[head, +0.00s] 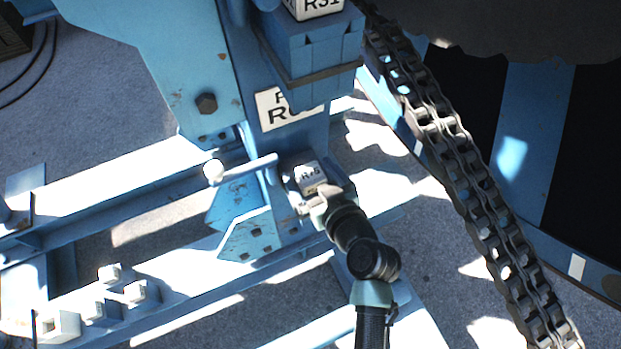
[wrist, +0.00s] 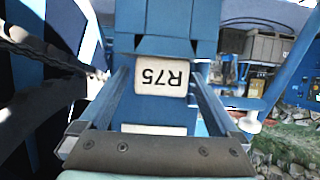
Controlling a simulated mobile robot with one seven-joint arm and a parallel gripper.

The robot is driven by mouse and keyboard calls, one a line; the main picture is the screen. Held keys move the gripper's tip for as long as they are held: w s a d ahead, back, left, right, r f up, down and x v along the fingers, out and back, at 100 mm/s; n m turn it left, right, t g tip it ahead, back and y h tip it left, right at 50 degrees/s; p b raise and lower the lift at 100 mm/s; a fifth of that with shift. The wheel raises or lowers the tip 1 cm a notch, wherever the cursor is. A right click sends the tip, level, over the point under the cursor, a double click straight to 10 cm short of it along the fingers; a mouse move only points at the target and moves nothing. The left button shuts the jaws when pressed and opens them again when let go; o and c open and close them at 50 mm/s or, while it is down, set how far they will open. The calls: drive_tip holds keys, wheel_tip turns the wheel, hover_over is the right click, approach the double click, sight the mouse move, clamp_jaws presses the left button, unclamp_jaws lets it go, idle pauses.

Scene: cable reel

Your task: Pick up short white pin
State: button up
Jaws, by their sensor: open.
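In the wrist view my two fingers are apart, one on each side of the white block. I cannot tell whether they touch it. Nothing is visibly held.
A pale lever with a white knob (head: 213,170) juts left of the block. A heavy chain (head: 468,172) runs down the right. Above are a white R31 label (head: 320,6) and a partly covered label plate (head: 272,110). Pale blocks (head: 135,291) stand lower left.

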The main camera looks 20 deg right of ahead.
clamp_jaws()
drive_tip(key=shift+r, duration=0.1)
idle(0.4)
wheel_tip(320, 180, up, 10)
drive_tip(key=shift+f+b, duration=0.1)
drive_tip(key=shift+b, duration=0.4)
drive_tip(key=shift+r, duration=0.2)
drive_tip(key=shift+r+p, duration=0.65)
